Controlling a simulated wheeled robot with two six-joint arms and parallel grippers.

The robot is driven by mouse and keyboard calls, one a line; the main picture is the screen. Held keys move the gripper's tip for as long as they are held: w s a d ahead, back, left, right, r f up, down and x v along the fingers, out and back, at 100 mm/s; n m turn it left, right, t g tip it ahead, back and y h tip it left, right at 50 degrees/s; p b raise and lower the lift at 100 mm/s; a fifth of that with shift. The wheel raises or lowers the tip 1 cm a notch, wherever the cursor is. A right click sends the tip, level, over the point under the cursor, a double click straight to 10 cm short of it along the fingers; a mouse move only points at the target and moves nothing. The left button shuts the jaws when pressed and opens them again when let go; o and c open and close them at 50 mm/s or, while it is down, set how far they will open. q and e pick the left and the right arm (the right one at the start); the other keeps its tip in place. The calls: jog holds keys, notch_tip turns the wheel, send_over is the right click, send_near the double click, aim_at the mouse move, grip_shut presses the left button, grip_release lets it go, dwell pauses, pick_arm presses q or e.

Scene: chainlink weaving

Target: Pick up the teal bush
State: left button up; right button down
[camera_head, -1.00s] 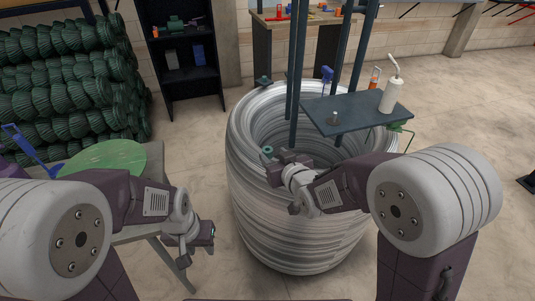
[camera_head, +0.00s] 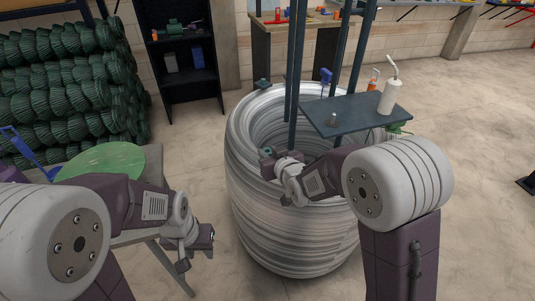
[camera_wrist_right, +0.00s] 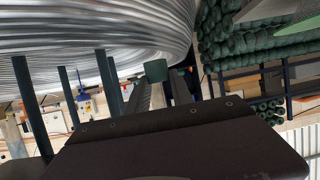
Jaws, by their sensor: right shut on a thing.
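The teal bush (camera_head: 267,152) is a small dark teal cylinder at the left inner side of the wire coil. My right gripper (camera_head: 267,157) is shut on it. In the right wrist view the teal bush (camera_wrist_right: 155,71) sits at the tips of the two fingers, with the silver wire behind it. My left gripper (camera_head: 206,238) hangs empty beside the grey table, left of the coil; I cannot tell how far its fingers are apart.
The big silver wire coil (camera_head: 290,235) stands in the middle. Dark posts (camera_head: 297,70) and a small shelf (camera_head: 350,118) with a white bottle (camera_head: 388,97) rise over it. A green disc (camera_head: 105,160) lies on the left table. Green mesh rolls (camera_head: 60,90) are stacked behind.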

aim_at(269, 154)
notch_tip(269, 154, up, 10)
jog(key=p, duration=0.2)
